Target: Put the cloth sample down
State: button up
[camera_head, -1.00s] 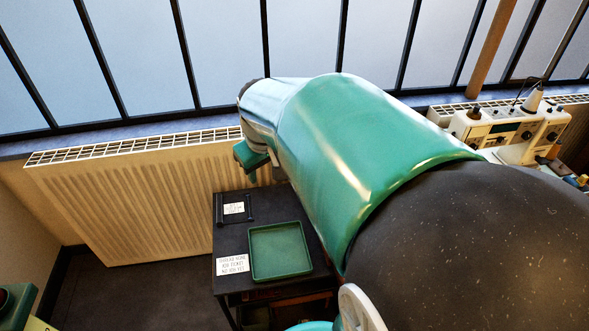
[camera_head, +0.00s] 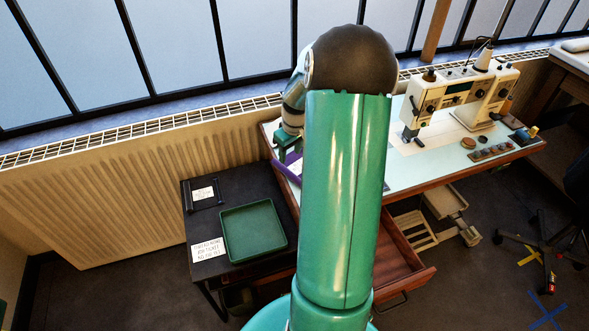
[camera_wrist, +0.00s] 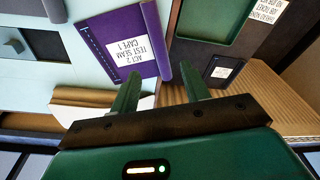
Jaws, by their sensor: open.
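The cloth sample (camera_wrist: 122,20) is purple with a white label reading "ACT 2 TEST SEAM CAPE 1". In the wrist view it lies flat at the edge of the pale worktable, with a raised, roll-like purple edge on its right. In the head view a purple strip of it (camera_head: 281,168) shows at the worktable's left end, the rest hidden by my arm. My gripper (camera_wrist: 160,72) is open; its two green fingers stand either side of the cloth's rolled edge. I cannot tell whether they touch it. In the head view my gripper (camera_head: 287,143) is just above the cloth.
An empty green tray (camera_head: 253,258) sits on a low black side table (camera_head: 201,225) left of the worktable (camera_head: 397,175), beside printed cards. A sewing machine (camera_head: 455,92) and small sewing items stand on the worktable's right. A drawer (camera_head: 400,262) hangs open below.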

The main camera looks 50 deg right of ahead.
aim_at(287, 170)
jog(key=f, duration=0.3)
jog(key=w+f, duration=0.1)
jog(key=f, duration=0.4)
jog(key=shift+w+d+f, duration=0.1)
jog(key=shift+w+f, duration=0.05)
jog(key=shift+f, duration=0.25)
grip_shut()
jog(key=shift+r, duration=0.1)
jog(key=shift+r, duration=0.5)
notch_tip(287, 170, up, 2)
jog(key=shift+r, duration=0.2)
jog(key=s+a+r, duration=0.9)
jog(key=s, duration=0.1)
jog(key=shift+s+r, duration=0.15)
jog(key=shift+s, duration=0.2)
